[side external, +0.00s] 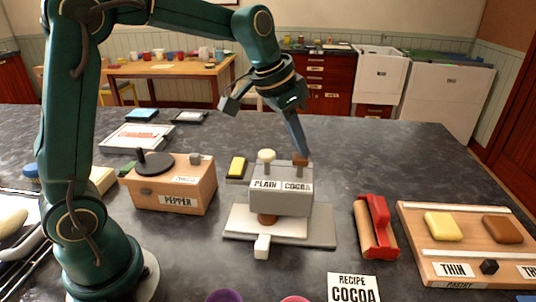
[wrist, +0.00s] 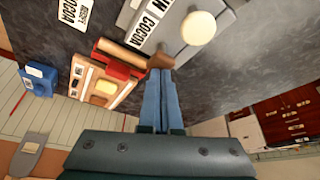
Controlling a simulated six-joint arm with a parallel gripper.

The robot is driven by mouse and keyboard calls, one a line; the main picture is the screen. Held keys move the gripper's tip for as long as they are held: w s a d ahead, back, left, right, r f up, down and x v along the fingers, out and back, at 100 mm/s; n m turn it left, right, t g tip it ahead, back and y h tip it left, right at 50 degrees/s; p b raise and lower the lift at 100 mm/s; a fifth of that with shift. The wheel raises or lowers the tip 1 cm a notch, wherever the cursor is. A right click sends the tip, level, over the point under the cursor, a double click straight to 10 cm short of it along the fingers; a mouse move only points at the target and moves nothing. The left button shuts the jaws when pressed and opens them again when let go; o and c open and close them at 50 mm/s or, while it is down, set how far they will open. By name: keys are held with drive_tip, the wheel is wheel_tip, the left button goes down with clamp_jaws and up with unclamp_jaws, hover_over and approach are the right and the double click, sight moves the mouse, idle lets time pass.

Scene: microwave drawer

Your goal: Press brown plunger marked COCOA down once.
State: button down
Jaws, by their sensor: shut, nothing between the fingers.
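A grey dispenser (side external: 280,200) stands on a pale base plate, with labels PLAIN and COCOA on its front. The brown plunger (side external: 300,161) is above the COCOA label, and its knob also shows in the wrist view (wrist: 160,61). The cream plunger (side external: 266,155) is above PLAIN, also seen in the wrist view (wrist: 198,27). My gripper (side external: 304,154) points down, with its blue fingers shut and empty. Its tips are at the brown knob and appear to touch it; the exact contact is hard to tell. The brown knob shows slightly lower than the cream one.
A wooden PEPPER box (side external: 175,188) stands to the left. A COCOA recipe card (side external: 353,288) lies in front. The counter behind the dispenser is mostly clear.

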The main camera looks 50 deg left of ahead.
sight(298, 157)
drive_tip(key=shift+f, duration=0.45)
wheel_tip(298, 157, up, 8)
drive_tip(key=shift+r, duration=0.15)
idle(0.8)
drive_tip(key=s+r+t, duration=0.1)
drive_tip(key=s+r, duration=0.2)
drive_tip(key=s, duration=0.5)
drive_tip(key=s+f+n+y, duration=0.1)
drive_tip(key=s+f+n, duration=0.2)
drive_tip(key=s+f, duration=0.8)
drive_tip(key=shift+s+f, duration=0.15)
drive_tip(key=shift+s, duration=0.05)
